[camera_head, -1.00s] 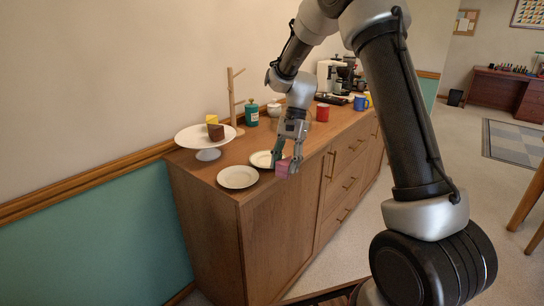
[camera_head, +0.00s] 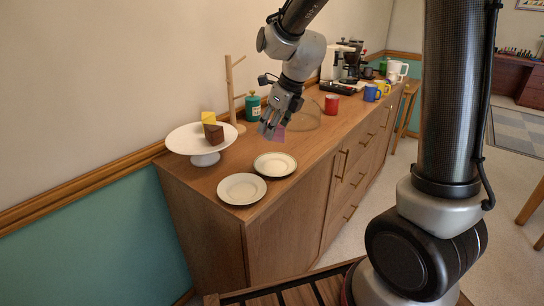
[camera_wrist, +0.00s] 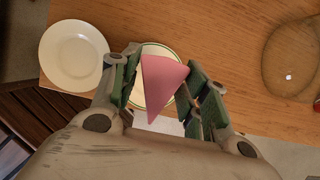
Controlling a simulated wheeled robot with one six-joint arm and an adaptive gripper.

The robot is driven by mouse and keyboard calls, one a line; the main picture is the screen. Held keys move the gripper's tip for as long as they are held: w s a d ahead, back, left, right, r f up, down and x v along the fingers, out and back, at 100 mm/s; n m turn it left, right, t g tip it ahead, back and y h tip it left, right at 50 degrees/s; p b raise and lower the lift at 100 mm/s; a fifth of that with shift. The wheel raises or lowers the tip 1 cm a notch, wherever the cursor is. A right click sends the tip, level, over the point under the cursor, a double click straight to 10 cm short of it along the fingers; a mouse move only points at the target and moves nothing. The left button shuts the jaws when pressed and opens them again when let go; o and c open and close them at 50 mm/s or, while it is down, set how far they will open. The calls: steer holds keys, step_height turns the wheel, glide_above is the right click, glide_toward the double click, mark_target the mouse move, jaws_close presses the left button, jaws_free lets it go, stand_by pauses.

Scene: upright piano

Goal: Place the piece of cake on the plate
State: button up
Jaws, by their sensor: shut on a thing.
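My gripper (camera_head: 272,124) is shut on a pink wedge of cake (camera_head: 279,134), held above the sideboard top. In the wrist view the pink wedge (camera_wrist: 163,82) sits between the two green-padded fingers (camera_wrist: 158,85). A plate with a dark rim line (camera_head: 275,165) lies below and in front of the gripper; in the wrist view this green-rimmed plate (camera_wrist: 147,47) is partly hidden behind the cake. A plain white plate (camera_head: 242,188) lies nearer the front left corner; it also shows in the wrist view (camera_wrist: 74,56). Both plates are empty where visible.
A white cake stand (camera_head: 186,138) holds a brown slice (camera_head: 214,133) and a yellow slice (camera_head: 208,117) at the left. A wooden mug tree (camera_head: 230,90), a green jar (camera_head: 253,107), a clear dome (camera_head: 308,115) and a red mug (camera_head: 331,105) stand behind and right.

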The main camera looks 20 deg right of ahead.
step_height(320, 180, down, 10)
steer(key=shift+r, duration=0.25)
steer(key=shift+f, duration=0.15)
steer(key=o, duration=0.7)
steer(key=shift+c, duration=0.2)
